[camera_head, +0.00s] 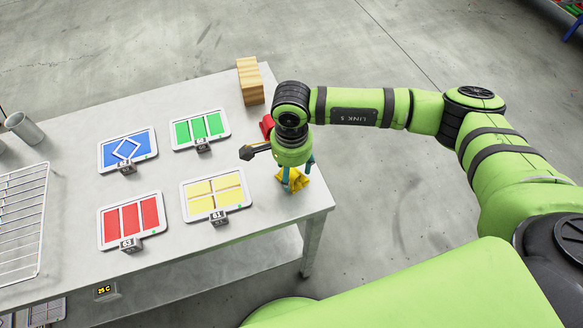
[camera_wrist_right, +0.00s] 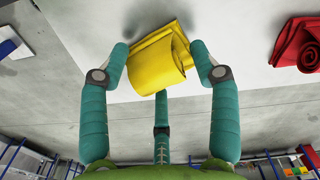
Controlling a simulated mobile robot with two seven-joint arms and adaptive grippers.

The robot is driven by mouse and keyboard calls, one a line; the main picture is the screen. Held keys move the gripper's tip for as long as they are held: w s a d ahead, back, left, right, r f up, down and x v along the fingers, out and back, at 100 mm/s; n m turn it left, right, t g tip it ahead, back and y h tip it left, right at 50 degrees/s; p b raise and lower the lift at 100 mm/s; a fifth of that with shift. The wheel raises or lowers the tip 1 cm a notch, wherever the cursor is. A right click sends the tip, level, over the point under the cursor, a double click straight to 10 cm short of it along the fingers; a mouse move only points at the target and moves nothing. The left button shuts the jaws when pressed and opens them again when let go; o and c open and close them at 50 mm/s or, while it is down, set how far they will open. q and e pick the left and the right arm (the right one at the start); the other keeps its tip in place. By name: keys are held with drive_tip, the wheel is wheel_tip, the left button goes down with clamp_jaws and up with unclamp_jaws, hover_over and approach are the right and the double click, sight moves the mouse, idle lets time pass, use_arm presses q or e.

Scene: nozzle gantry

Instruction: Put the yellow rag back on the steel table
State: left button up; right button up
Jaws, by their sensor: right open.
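The yellow rag (camera_head: 301,183), folded or rolled, is at the right front corner of the steel table (camera_head: 262,218). My right gripper (camera_head: 297,172) is over it, pointing down, with its teal fingers open. In the right wrist view the yellow rag (camera_wrist_right: 158,66) sits between the two upper fingertips of the right gripper (camera_wrist_right: 160,68), with the third finger below it. The rag looks to be on or just over the tabletop near its edge; whether the fingers touch it I cannot tell. My left gripper is not in view.
A red rag (camera_wrist_right: 298,45) lies nearby, mostly hidden behind my wrist in the head view. A yellow-patterned tray (camera_head: 217,195) stands left of the gripper, with red, blue and green trays beyond. A wooden block (camera_head: 250,82) stands at the back edge. A wire rack (camera_head: 20,220) lies far left.

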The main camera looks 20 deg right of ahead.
sight(292, 170)
drive_tip(key=shift+r, duration=0.25)
wheel_tip(292, 170, up, 12)
drive_tip(key=b, duration=0.4)
drive_tip(key=shift+f, duration=0.15)
